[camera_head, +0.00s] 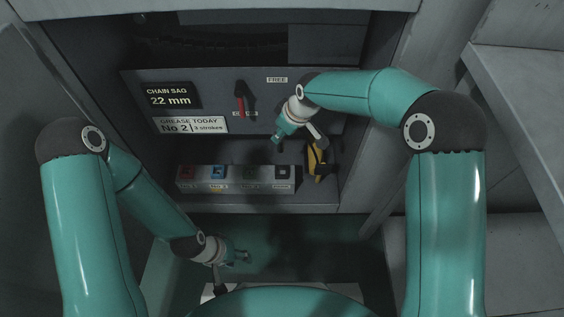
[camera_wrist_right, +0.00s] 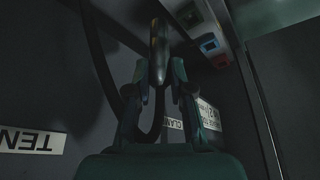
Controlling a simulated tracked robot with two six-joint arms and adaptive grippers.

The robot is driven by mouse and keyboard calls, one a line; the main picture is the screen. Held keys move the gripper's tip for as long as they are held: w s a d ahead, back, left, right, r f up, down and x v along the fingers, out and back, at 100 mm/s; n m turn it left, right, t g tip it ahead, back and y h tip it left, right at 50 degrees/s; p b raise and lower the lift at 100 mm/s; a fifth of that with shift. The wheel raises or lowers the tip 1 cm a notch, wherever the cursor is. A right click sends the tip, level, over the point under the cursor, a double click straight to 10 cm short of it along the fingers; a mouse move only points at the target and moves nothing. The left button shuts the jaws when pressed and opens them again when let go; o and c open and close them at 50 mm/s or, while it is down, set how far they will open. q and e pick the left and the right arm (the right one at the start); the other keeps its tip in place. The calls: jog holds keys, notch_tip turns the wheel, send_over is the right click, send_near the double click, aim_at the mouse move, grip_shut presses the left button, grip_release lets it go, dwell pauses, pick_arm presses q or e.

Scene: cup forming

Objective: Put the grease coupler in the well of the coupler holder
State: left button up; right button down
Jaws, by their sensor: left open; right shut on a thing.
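My right gripper (camera_head: 278,141) is in front of the grey panel, above the right part of the socket row. In the right wrist view its fingers (camera_wrist_right: 158,90) are shut on a slim grey and bronze piece (camera_wrist_right: 158,50), which looks like the grease coupler; a dark hose runs beside it. In the head view I cannot make the coupler out clearly. My left gripper (camera_head: 242,256) is open and empty, low in front of the cabinet. A block with several coloured sockets (camera_head: 233,187) stands on the shelf. I cannot tell for sure which part is the coupler holder's well.
A yellow and black tool (camera_head: 319,160) is at the right of the shelf, close to my right gripper. A red lever (camera_head: 240,97) is on the panel, with a chain sag display (camera_head: 170,96) and a grease label (camera_head: 190,125). Cabinet walls bound both sides.

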aim_at(283, 147)
notch_tip(283, 147, down, 7)
jog(key=shift+f+b, duration=0.15)
jog(key=shift+b, duration=0.75)
jog(key=shift+f+b, duration=1)
jog(key=shift+f, duration=1.8)
jog(key=shift+f, duration=0.2)
jog(key=c, duration=1)
grip_release()
jog(key=shift+c, duration=0.2)
jog(key=shift+r, duration=0.15)
